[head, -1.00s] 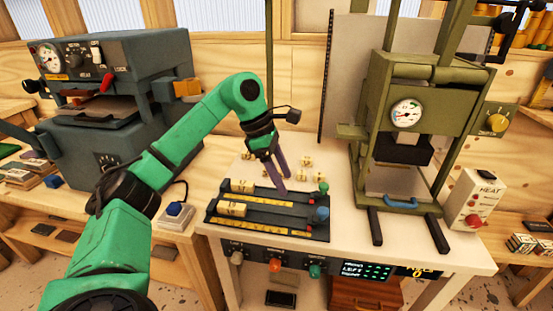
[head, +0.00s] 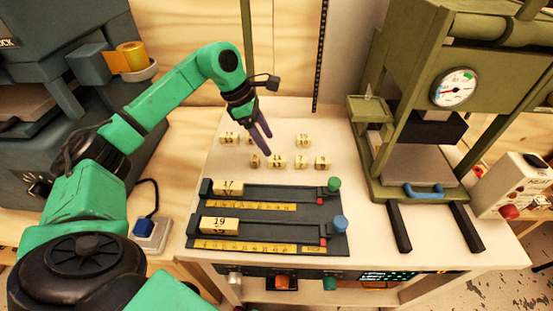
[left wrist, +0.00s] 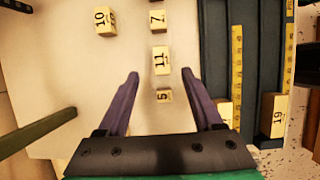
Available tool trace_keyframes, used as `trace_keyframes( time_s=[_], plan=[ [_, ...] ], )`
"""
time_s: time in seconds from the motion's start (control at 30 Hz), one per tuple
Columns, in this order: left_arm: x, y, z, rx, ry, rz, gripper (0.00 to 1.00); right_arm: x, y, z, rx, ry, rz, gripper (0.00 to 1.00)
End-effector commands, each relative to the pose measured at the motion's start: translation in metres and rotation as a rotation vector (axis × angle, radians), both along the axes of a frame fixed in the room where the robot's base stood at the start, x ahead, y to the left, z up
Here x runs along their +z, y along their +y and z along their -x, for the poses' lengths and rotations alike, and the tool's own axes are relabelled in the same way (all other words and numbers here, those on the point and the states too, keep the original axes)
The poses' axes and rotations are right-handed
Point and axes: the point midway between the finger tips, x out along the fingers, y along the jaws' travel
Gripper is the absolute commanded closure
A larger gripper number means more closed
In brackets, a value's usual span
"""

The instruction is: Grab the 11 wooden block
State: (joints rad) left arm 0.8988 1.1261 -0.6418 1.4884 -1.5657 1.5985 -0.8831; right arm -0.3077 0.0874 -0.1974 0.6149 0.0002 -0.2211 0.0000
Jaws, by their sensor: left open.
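The 11 wooden block (left wrist: 161,60) is pale, with a dark number on top, and stands between the 5 block (left wrist: 164,95) and the 7 block (left wrist: 158,20). In the head view the 11 block (head: 277,161) is in the front row on the white table. My left gripper (head: 267,146) hangs above the blocks, its purple fingers pointing down. In the left wrist view the fingers (left wrist: 160,74) are open and empty. The 5 block shows between them, and the 11 block lies just beyond the tips. My right gripper is not in view.
A dark rail fixture (head: 270,230) with yellow scales holds the 17 block (head: 228,189) and 19 block (head: 220,226). The 10 block (left wrist: 105,21) stands apart from the row. An olive press (head: 420,110) stands at the right. Bare table lies behind the blocks.

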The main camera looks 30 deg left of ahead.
Motion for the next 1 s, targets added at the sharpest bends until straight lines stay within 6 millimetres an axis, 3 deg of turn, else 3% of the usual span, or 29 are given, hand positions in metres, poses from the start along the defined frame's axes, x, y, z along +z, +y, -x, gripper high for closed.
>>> trace_keyframes(
  time_s=[0.4,0.6,0.63,0.8,1.0],
  plan=[
    [-0.059,-0.024,-0.006,0.000,0.000,0.001,0.32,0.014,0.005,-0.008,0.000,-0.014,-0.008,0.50],
    [-0.062,-0.025,-0.007,0.000,-0.001,0.000,0.32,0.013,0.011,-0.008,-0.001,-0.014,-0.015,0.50],
    [-0.062,-0.025,-0.007,0.000,-0.001,0.000,0.36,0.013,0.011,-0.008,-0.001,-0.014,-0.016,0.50],
    [-0.062,-0.025,-0.007,0.000,-0.001,0.000,1.00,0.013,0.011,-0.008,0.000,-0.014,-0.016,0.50],
    [-0.062,-0.024,-0.007,0.000,-0.001,0.000,1.00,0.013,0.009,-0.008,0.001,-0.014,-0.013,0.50]
  ],
)
